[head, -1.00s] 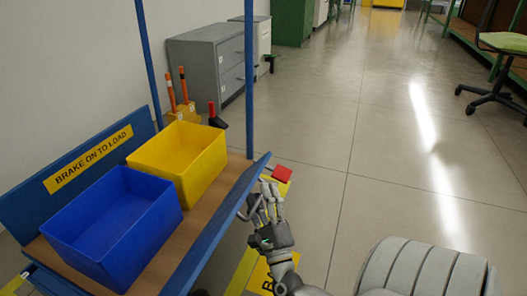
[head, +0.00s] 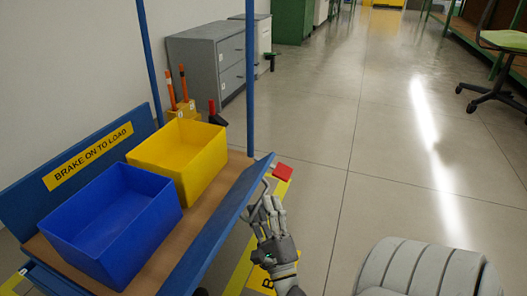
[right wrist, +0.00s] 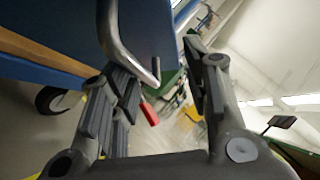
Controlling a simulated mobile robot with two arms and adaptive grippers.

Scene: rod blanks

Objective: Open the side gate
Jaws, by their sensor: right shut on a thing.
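The side gate (head: 225,215) is a long blue panel along the near right side of a blue-framed cart with a wooden deck (head: 150,245). It leans slightly outward at the top, its inner face showing. A bent silver handle (head: 254,196) is on its outer side; in the right wrist view the handle (right wrist: 118,45) runs down between the fingers, close to the left one. My right gripper (head: 266,204) is shut on this handle; its fingers (right wrist: 165,62) partly hide it in the head view. My left gripper is not in view.
A blue bin (head: 110,225) and a yellow bin (head: 180,155) stand on the deck. Cart uprights (head: 250,80) rise nearby. Grey cabinets (head: 205,65) stand behind.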

